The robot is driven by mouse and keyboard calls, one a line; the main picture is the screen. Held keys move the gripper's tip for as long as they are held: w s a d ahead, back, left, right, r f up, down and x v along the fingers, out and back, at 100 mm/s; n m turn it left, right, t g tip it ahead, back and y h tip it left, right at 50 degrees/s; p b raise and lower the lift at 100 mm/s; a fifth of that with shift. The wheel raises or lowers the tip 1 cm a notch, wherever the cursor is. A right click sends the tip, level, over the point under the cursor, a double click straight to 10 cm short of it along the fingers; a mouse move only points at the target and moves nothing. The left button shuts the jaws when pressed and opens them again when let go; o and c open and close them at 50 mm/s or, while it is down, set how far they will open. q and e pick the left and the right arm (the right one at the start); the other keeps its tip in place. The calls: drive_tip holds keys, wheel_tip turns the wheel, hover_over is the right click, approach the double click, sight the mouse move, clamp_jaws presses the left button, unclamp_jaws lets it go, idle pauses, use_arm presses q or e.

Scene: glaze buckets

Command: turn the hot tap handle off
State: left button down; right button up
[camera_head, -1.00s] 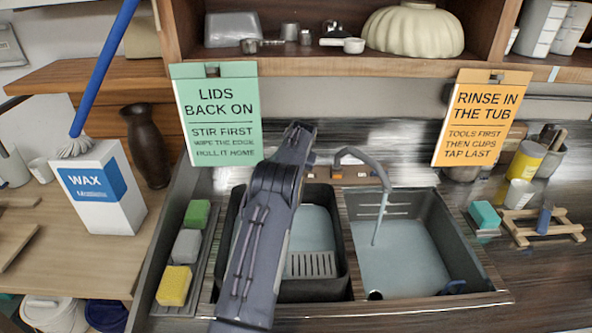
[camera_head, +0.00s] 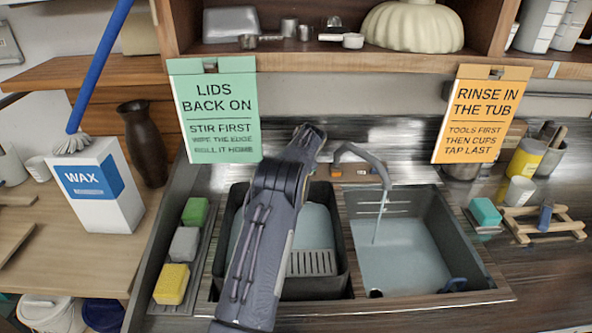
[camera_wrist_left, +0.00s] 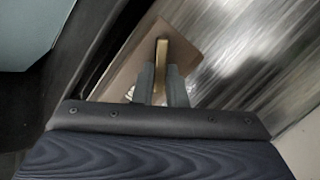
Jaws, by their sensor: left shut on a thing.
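The tap (camera_head: 372,160) has a grey curved spout behind the right basin (camera_head: 405,262). A thin stream of water (camera_head: 377,228) runs from it. In the left wrist view a narrow brass-coloured handle (camera_wrist_left: 162,52) stands over a brown plate (camera_wrist_left: 132,62). My left gripper (camera_wrist_left: 162,82) is shut on this handle, one finger on each side. In the head view my left arm (camera_head: 262,220) reaches over the left basin to the tap's left side and hides the fingers and the handle. My right gripper is not in view.
A dark tub (camera_head: 340,285) sits left of the basin. A sponge tray holds a green (camera_head: 196,211), a grey (camera_head: 185,243) and a yellow sponge (camera_head: 172,283). Green (camera_head: 217,118) and orange (camera_head: 482,112) signs hang from the shelf above.

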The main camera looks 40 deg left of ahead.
use_arm(q)
drive_tip(key=m, duration=0.1)
drive_tip(key=m+b, duration=0.1)
drive_tip(key=m, duration=0.1)
drive_tip(key=shift+d+f+m+y, duration=0.2)
drive_tip(key=shift+m+y, duration=0.1)
drive_tip(key=shift+y, duration=0.1)
drive_tip(key=shift+s+d+m+t+b, duration=0.1)
drive_tip(key=shift+m+t+b, duration=0.2)
drive_tip(key=shift+m, duration=1.3)
drive_tip(key=c, duration=1.5)
unclamp_jaws()
drive_tip(key=shift+o, duration=0.2)
drive_tip(key=b+v, duration=0.2)
drive_tip(key=v, duration=0.6)
